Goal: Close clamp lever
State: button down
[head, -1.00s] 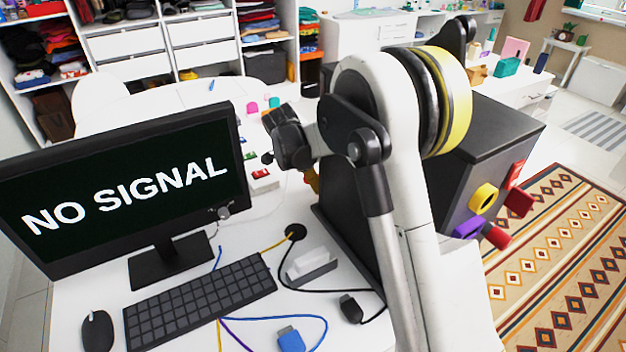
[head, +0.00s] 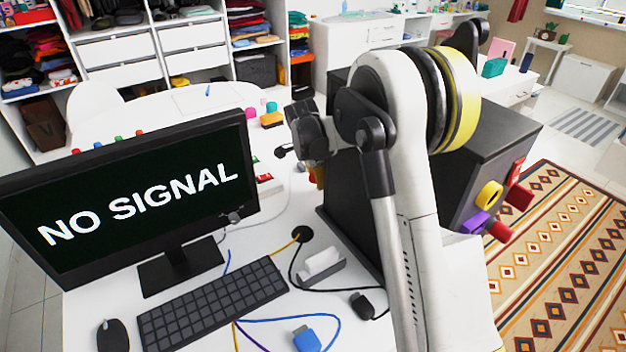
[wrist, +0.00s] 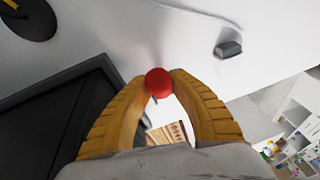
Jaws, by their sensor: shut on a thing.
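A red round knob (wrist: 158,82) sits between the tips of my gripper (wrist: 160,86) in the wrist view. The two yellow-orange ribbed fingers are shut on it from both sides. I take the knob to be the end of the clamp lever; the rest of the lever and the clamp are hidden behind the knob and fingers. In the head view my arm covers most of this spot, and only a bit of my yellow gripper (head: 318,176) shows beside the black box.
A black box (head: 350,215) with coloured shapes on its side stands close to my arm on the white desk. A monitor (head: 130,200), a keyboard (head: 212,303), a mouse (head: 112,336) and loose cables (head: 275,320) occupy the desk's left and front.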

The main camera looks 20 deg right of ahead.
jog(key=c, duration=1.2)
grip_release()
jog(key=shift+o, duration=0.2)
jog(key=v, duration=1.2)
